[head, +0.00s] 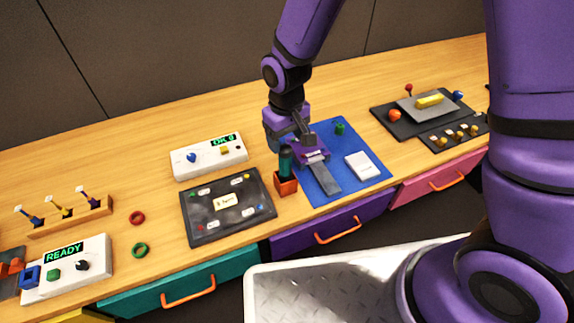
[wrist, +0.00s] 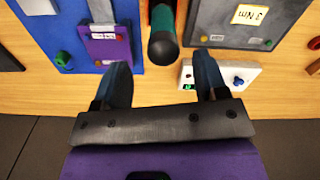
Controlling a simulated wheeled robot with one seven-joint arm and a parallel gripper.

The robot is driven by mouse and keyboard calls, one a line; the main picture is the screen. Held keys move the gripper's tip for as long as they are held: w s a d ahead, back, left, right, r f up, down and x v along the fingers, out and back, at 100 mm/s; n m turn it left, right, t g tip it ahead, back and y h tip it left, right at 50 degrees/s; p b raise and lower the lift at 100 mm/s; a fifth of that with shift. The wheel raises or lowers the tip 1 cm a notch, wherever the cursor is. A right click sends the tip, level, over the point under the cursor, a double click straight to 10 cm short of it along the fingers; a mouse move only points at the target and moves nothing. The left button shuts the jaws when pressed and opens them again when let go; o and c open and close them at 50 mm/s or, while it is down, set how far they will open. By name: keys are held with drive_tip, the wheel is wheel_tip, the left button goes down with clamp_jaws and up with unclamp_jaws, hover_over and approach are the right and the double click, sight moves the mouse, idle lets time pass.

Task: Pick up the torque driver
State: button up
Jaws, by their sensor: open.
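The torque driver appears to be the dark teal handle (head: 286,160) standing upright in a small orange holder (head: 286,186), between the dark panel and the blue mat. In the wrist view its rounded black end (wrist: 163,48) faces the camera and lies between and beyond my two fingertips. The lower part of the driver is hidden by the holder. My gripper (head: 287,135) is open and empty, just behind and above the driver in the head view. In the wrist view my gripper (wrist: 163,72) shows a clear gap between its blue-grey fingers, with no visible contact.
The dark panel (head: 190,226) with a yellow label lies left of the holder. The blue mat (head: 372,180) with a purple device (head: 310,153) and a white block (head: 362,165) lies right. A white box (head: 208,157) reading OK 0 stands behind left.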

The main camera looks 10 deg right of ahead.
sight(285, 147)
drive_tip(key=shift+a+f, duration=0.2)
drive_tip(key=shift+f, duration=2.75)
drive_tip(key=c, duration=1)
